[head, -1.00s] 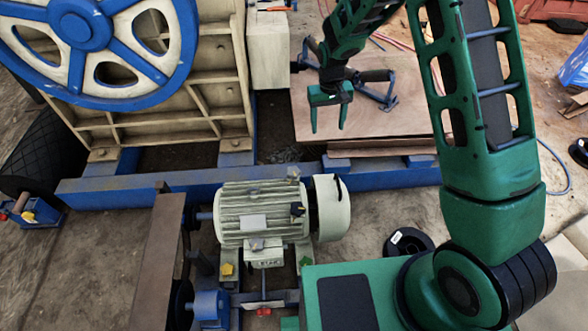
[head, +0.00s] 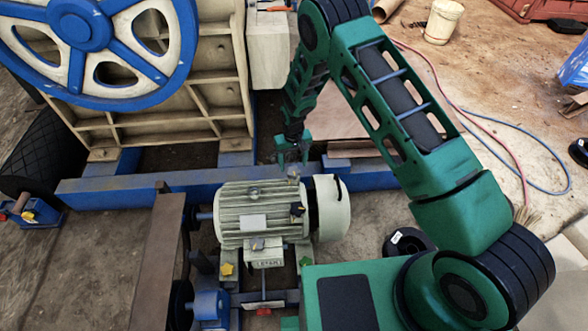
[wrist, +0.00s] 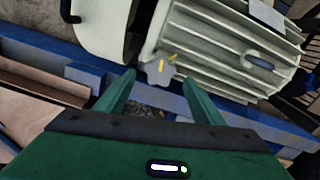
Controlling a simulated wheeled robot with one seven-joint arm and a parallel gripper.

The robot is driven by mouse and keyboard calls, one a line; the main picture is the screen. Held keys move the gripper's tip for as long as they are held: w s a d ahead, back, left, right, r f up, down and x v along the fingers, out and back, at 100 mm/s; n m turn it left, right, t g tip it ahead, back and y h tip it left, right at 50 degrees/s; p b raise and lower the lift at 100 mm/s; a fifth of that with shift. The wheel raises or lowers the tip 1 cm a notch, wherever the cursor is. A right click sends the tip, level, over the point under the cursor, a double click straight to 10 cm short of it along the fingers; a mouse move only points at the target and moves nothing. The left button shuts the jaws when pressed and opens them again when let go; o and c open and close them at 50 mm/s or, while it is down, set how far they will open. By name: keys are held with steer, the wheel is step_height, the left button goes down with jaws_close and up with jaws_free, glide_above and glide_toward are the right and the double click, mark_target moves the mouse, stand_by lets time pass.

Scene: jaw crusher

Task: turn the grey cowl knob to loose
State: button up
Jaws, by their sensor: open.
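The grey cowl knob (head: 293,173) sits on the far side of the cream finned motor (head: 240,205), close to its round end cowl (head: 331,208). In the wrist view the knob (wrist: 158,70) is lobed, with yellow marks on it. My gripper (head: 292,158) is at the knob, pointing down. In the wrist view its open fingers (wrist: 158,84) stand either side of the knob's near edge, with gaps on both sides. Most of the knob lies just beyond the fingertips, and no contact shows. The cowl (wrist: 100,25) is at upper left there.
A black knob (head: 297,209), a yellow knob (head: 227,268) and a green knob (head: 305,261) are also on or by the motor. A blue frame beam (head: 210,181) runs behind it. The blue flywheel (head: 85,30) stands at upper left. Open ground lies right.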

mark_target(294, 170)
steer(key=shift+f, duration=1.9)
steer(key=shift+c, duration=0.3)
steer(key=c, duration=1)
steer(key=shift+d, duration=0.25)
steer(key=shift+a, duration=0.15)
